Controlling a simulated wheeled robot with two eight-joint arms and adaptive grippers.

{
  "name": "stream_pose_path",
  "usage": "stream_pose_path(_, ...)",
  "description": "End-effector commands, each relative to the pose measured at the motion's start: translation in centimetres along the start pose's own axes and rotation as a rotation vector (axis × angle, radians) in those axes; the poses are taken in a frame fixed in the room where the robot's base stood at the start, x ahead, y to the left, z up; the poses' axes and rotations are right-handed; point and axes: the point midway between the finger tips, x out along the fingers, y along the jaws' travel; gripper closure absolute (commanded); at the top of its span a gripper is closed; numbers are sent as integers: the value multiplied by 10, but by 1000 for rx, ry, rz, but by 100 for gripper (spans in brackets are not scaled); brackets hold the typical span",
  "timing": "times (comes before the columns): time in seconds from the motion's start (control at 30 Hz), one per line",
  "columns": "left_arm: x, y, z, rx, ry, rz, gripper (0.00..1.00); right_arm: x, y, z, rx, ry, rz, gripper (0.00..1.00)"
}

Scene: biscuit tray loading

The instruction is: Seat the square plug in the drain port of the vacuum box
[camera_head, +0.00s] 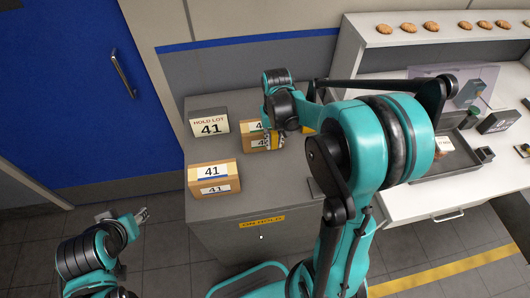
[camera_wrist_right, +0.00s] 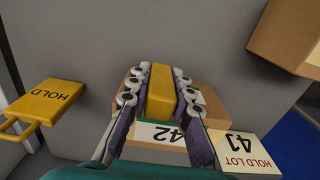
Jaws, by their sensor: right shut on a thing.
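My right gripper (camera_head: 273,140) is over the grey cabinet top at a brown carton (camera_head: 251,143). In the right wrist view its fingers (camera_wrist_right: 160,88) are shut on a yellow block (camera_wrist_right: 161,95). Behind the block is the carton, with a white label 42 (camera_wrist_right: 160,133); I cannot tell whether block and carton touch. My left gripper (camera_head: 142,215) is low at the left, over the floor, away from the cabinet; its finger opening is too small to judge. I cannot make out a square plug or drain port for certain, nor which item is the vacuum box.
Another carton 41 (camera_head: 214,178) and a HOLD LOT 41 sign (camera_head: 209,123) are on the cabinet (camera_head: 220,215). A yellow HOLD tag (camera_wrist_right: 58,100) shows in the wrist view. At right, a white counter (camera_head: 425,206) holds a grey tray (camera_head: 461,168) and small items. Biscuits line the shelf (camera_head: 365,38).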

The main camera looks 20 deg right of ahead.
Motion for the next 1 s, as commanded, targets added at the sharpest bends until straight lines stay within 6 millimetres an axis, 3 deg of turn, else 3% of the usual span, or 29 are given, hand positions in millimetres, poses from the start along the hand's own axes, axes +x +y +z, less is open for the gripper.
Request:
stream_pose_path(0.1, 5, 0, 4, 0, 0, 0, 60, 13, -19, 2, -4, 0, 0, 100)
stream_pose_path(0.23, 6, 0, 4, 0, 0, 0, 60, 17, -28, 2, -1, 0, 0, 100)
stream_pose_path(0.57, 19, 0, 13, 0, 0, 0, 60, 57, -28, 2, 0, 0, 0, 100)
stream_pose_path(0.93, 21, 0, 14, 0, 0, 0, 60, 60, -28, 3, 0, 0, 0, 100)
stream_pose_path(0.97, 21, 0, 15, 0, 0, 0, 60, 61, -28, 3, 0, 0, 0, 77)
stream_pose_path(1.0, 20, 0, 14, 0, 0, 0, 60, 60, -28, 3, 0, 0, 0, 66)
